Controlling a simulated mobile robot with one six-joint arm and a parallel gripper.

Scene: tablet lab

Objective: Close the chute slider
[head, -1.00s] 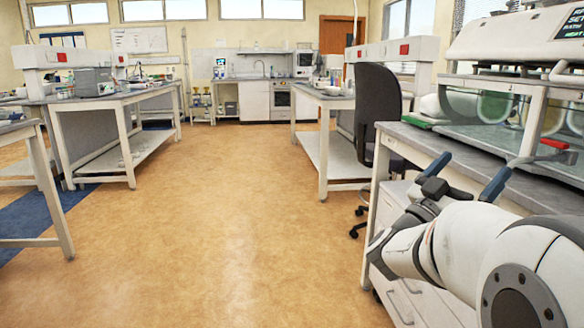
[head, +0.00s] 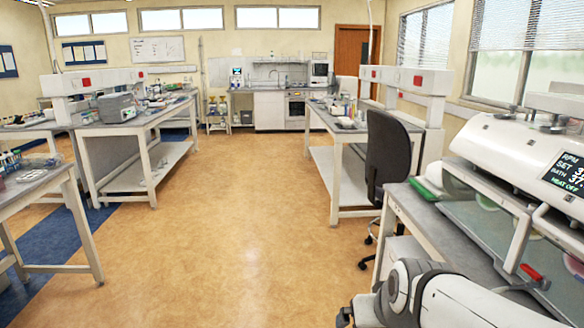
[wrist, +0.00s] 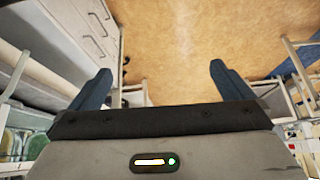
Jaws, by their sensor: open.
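I cannot make out a chute slider for certain in either view. A white machine (head: 515,155) with a lit display stands on the bench at the right edge of the head view. A red-tipped lever (head: 532,272) shows low on its front, but I cannot tell if it belongs to a slider. My gripper (wrist: 160,68) is open and empty in the wrist view, its two blue fingers wide apart above the floor. In the head view my arm is at the bottom right, in front of the bench, and the blue fingers are not visible there.
The right bench (head: 405,205) has a grey top and white frame. A black chair (head: 388,155) stands beyond it. Benches with lab gear stand at left (head: 35,185) and mid-right (head: 340,122). The tan floor (head: 240,240) between them is open.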

